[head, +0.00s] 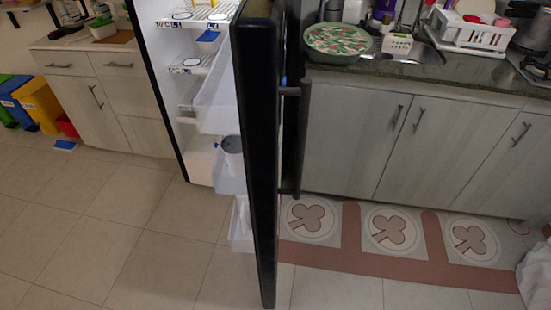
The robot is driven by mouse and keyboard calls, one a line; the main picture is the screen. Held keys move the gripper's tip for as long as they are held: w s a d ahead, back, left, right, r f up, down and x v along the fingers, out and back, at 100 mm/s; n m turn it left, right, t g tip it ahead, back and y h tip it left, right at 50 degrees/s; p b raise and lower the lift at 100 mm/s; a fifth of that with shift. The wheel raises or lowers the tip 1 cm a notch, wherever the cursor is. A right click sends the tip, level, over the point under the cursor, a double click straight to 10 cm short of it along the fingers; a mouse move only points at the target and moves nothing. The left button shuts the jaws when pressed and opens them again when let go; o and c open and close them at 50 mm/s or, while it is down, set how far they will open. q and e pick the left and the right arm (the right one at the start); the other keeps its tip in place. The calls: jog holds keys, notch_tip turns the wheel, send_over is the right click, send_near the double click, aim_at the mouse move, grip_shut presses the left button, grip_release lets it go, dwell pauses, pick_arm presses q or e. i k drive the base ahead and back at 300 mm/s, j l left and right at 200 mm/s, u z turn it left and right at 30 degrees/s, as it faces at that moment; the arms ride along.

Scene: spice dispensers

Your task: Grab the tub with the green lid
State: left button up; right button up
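A round green tub (337,42) sits on the dark counter at the upper middle right, beside the sink. Its top has a green, red and white pattern; I cannot tell whether this is a lid. No other tub with a green lid is clearly visible. A grey cylindrical container (232,152) sits in a lower bin of the open fridge door, partly hidden by the door edge. Neither of my grippers shows in the head view.
The fridge door (256,160) stands open, edge-on, with a dark handle (304,140) on its right. The counter (450,75) holds a white dish rack (481,34). A patterned mat (345,250) lies below the cabinets. Tiled floor (110,240) is clear at left.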

aim_at(101, 33)
jog(key=i+l+u, duration=0.3)
jog(key=l, duration=0.35)
jog(key=i+l+u, duration=0.15)
jog(key=l, duration=0.2)
jog(key=i+l+u, duration=0.15)
jog(key=l, duration=0.2)
jog(key=k+j, duration=0.1)
jog(key=j, duration=0.5)
jog(key=j+z, duration=0.1)
jog(key=j, duration=2.3)
jog(key=i+j+z, duration=0.25)
jog(key=i+j, duration=1.9)
jog(key=i, duration=0.05)
